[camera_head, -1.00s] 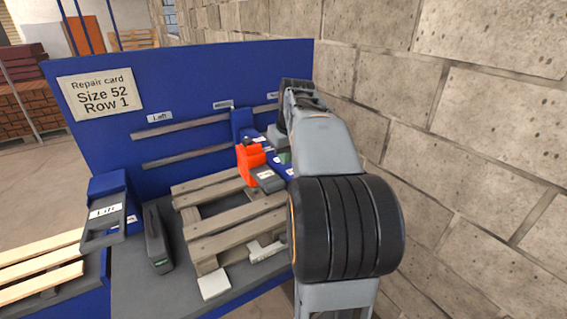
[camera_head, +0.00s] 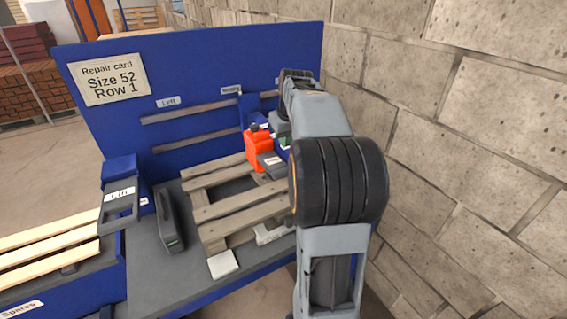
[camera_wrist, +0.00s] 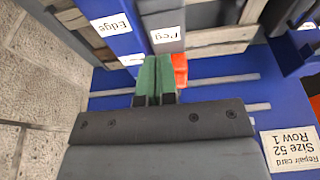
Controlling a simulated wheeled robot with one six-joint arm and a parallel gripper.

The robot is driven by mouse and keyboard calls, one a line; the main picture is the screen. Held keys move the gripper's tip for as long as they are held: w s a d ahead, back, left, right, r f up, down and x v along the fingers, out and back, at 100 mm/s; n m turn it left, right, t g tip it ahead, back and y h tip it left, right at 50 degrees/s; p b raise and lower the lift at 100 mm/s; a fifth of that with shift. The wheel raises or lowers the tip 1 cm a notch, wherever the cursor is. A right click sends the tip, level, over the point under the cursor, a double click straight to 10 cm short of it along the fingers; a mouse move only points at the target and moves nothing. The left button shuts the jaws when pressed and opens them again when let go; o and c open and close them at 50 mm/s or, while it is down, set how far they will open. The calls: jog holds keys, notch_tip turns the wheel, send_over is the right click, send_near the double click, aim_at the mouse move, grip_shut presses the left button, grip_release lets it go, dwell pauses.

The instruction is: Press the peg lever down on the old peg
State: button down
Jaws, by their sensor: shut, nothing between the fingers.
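My gripper (camera_wrist: 155,80) points at the bench with its green fingers together and nothing between them. In the wrist view the fingertips are beside a grey block labelled Peg (camera_wrist: 168,38), partly covering its near end. An orange-red part (camera_wrist: 180,70) shows just right of the fingers. In the head view the orange-red part (camera_head: 259,150) stands at the back of the pallet, beside a grey labelled piece (camera_head: 272,163); my arm hides much of the gripper there. I cannot make out the old peg, or whether the fingers touch anything.
A worn wooden pallet (camera_head: 240,210) lies on the bench. A blue part labelled Edge (camera_wrist: 112,25) is beside the Peg block. A block wall (camera_head: 470,150) is close on the right. A Lift handle (camera_head: 120,200) and a dark upright tool (camera_head: 169,220) stand at left.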

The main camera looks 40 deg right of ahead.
aim_at(285, 173)
jog(key=x, duration=0.3)
jog(key=s+x, duration=0.1)
jog(key=x, duration=0.2)
jog(key=p+x, duration=0.1)
jog(key=x, duration=0.2)
jog(key=shift+s+f, duration=0.1)
jog(key=shift+f, duration=0.2)
jog(key=shift+f, duration=0.1)
jog(key=f+b, duration=0.1)
jog(key=b, duration=0.1)
jog(key=s+f+b, duration=0.1)
jog(key=f, duration=0.1)
jog(key=shift+a+f+b, duration=0.1)
jog(key=shift+f+b, duration=0.2)
jog(key=shift+b, duration=0.05)
jog(key=shift+r, duration=0.15)
dwell(1.1)
jog(key=p+v, duration=0.2)
jog(key=v, duration=0.1)
jog(key=w+p+v, duration=0.1)
jog(key=shift+s+r+p, duration=0.15)
jog(key=shift+r+p, duration=0.25)
jog(key=s+r+b, duration=0.2)
jog(key=s+r, duration=0.2)
jog(key=r, duration=0.4)
jog(key=shift+s+a+r, duration=0.15)
jog(key=shift+s+a, duration=0.15)
jog(key=shift+s, duration=0.05)
